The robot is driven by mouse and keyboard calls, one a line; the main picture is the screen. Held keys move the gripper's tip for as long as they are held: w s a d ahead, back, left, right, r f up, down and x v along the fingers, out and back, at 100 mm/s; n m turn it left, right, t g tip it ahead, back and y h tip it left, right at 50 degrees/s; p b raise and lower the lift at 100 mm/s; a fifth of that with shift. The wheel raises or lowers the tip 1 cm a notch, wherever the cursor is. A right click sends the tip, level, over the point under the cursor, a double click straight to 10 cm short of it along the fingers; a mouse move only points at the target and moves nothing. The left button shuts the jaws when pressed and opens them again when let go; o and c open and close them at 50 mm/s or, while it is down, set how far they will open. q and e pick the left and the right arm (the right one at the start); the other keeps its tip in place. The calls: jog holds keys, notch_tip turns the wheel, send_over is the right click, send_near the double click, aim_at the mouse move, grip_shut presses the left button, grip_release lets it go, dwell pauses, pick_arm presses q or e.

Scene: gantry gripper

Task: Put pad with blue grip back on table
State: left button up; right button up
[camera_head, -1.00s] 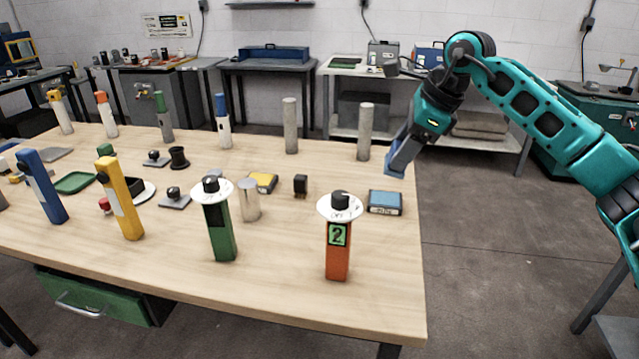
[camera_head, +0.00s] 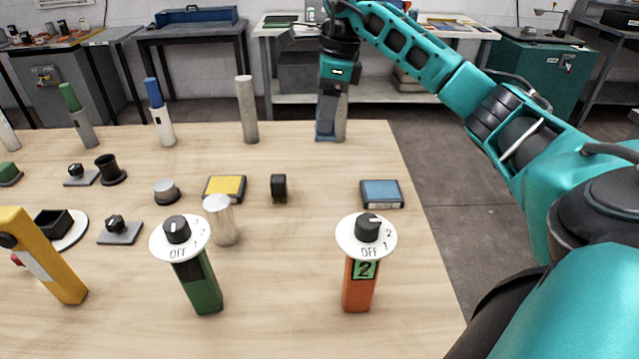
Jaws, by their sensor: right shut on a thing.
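My right gripper (camera_head: 330,118) is above the far right part of the table, in front of a grey metal post. It is shut on a small blue-grey piece (camera_head: 326,133), likely the pad with blue grip. The piece hangs below the wrist, its lower end near the tabletop; I cannot tell whether it touches. The jaws hide most of it. The wooden table (camera_head: 300,260) spreads below. My left gripper is not in view.
A grey post (camera_head: 341,115) stands close behind my right gripper, and another post (camera_head: 246,110) stands to its left. A blue-topped box (camera_head: 382,193), a yellow-topped box (camera_head: 226,188) and an orange dial post (camera_head: 358,285) stand nearer. Bare wood lies between them and the gripper.

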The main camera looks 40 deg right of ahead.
notch_tip(320, 180, down, 16)
jog(key=shift+f+b, duration=0.25)
jog(key=shift+b, duration=0.1)
jog(key=shift+f, duration=0.15)
jog(key=o, duration=1)
jog(key=r, duration=0.4)
jog(key=s+d+r, duration=0.1)
jog(key=r, duration=0.7)
jog(key=shift+s+d+r, duration=0.1)
jog(key=shift+s+d, duration=0.05)
jog(key=shift+d, duration=0.25)
